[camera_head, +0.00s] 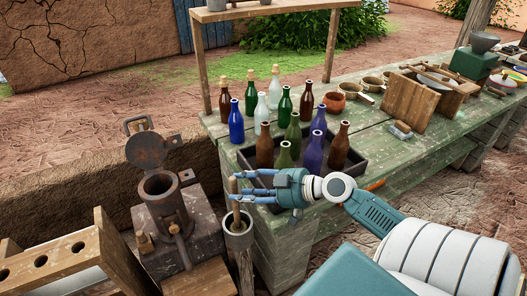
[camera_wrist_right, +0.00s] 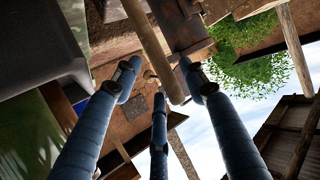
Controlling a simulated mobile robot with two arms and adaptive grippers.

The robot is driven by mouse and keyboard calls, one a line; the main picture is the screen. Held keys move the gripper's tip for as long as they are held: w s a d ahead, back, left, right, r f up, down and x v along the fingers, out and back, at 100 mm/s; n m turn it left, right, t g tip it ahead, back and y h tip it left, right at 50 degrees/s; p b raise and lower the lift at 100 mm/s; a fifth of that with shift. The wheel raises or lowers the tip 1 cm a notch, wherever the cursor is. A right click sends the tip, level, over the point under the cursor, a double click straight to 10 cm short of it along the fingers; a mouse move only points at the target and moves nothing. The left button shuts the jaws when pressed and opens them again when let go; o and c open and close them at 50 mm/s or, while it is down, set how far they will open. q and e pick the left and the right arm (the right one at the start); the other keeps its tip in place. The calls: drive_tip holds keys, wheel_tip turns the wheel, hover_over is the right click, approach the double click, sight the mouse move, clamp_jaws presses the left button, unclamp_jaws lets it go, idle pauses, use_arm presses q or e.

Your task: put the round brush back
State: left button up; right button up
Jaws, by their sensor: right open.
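A round wooden handle (camera_head: 236,207), likely the round brush's, stands upright in a grey cup (camera_head: 239,236) on a wooden post; its lower end is hidden in the cup. My right gripper (camera_head: 237,186) has its blue fingers spread at the handle's upper part. In the right wrist view, the handle (camera_wrist_right: 152,45) runs between the open fingers of the right gripper (camera_wrist_right: 160,80); I cannot tell whether any finger touches it. My left gripper is not in view.
A black tray of bottles (camera_head: 338,176) stands on the green table (camera_head: 375,128), just right of the gripper. A metal pot with a raised lid (camera_head: 163,198) stands left of the cup. A wooden rack with holes (camera_head: 55,263) is at the lower left.

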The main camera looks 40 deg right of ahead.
drive_tip(key=b+v, duration=0.1)
drive_tip(key=v, duration=0.8)
idle(0.3)
